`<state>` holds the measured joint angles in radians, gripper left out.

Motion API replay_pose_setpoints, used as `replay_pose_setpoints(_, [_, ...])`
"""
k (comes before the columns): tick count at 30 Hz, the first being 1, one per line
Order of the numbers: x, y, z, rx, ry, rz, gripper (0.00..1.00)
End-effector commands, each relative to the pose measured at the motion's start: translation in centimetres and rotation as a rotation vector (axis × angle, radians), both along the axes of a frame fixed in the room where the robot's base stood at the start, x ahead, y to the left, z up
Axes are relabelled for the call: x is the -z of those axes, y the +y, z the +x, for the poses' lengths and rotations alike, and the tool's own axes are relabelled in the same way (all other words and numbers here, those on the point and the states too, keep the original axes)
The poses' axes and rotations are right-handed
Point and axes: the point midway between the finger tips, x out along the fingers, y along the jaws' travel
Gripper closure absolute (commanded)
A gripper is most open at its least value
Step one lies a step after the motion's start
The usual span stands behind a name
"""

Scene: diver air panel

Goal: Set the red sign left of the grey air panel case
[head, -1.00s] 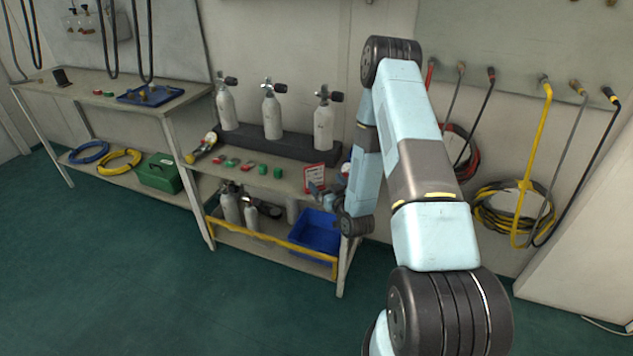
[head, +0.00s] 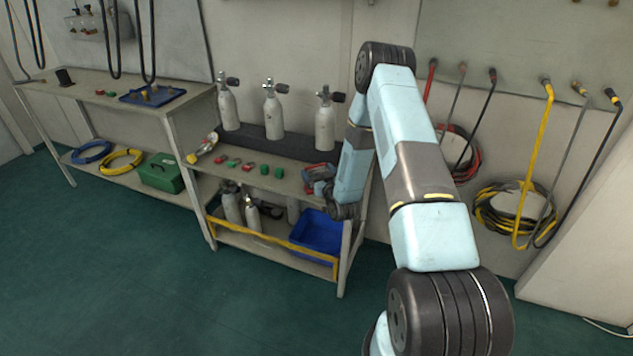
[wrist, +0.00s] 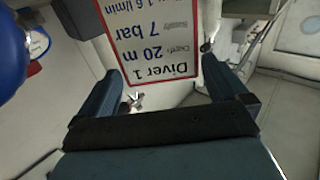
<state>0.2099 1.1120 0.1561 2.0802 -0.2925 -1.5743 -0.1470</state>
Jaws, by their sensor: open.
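The sign is a white card with a red border (wrist: 155,45). In the wrist view it appears upside down, reading "Diver 1", "20 m" and "7 bar", between and beyond my fingertips. My gripper (head: 318,180) is open at the right end of the bench's upper shelf; its two dark blue fingers (wrist: 165,88) lie to either side of the card's lower part. I cannot tell whether they touch it. In the head view my gripper and wrist mostly hide the card. A grey box with fittings (head: 88,25), possibly the air panel case, is on the far-left wall.
Several small red and green parts (head: 250,168) lie left of my gripper. Grey cylinders (head: 273,108) stand behind. A blue bin (head: 318,232) is on the shelf below. The left bench (head: 110,95) holds a blue tray (head: 152,96) and has bare surface.

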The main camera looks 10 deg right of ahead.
Motion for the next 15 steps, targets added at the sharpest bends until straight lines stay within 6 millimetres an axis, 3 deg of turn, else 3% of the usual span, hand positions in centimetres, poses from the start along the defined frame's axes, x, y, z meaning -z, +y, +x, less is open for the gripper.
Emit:
replay_pose_setpoints(7, [0.0,0.6,3.3,0.000,-0.002,-0.001,0.00])
replay_pose_setpoints(15, [0.0,0.7,4.3,0.000,-0.001,0.000,0.00])
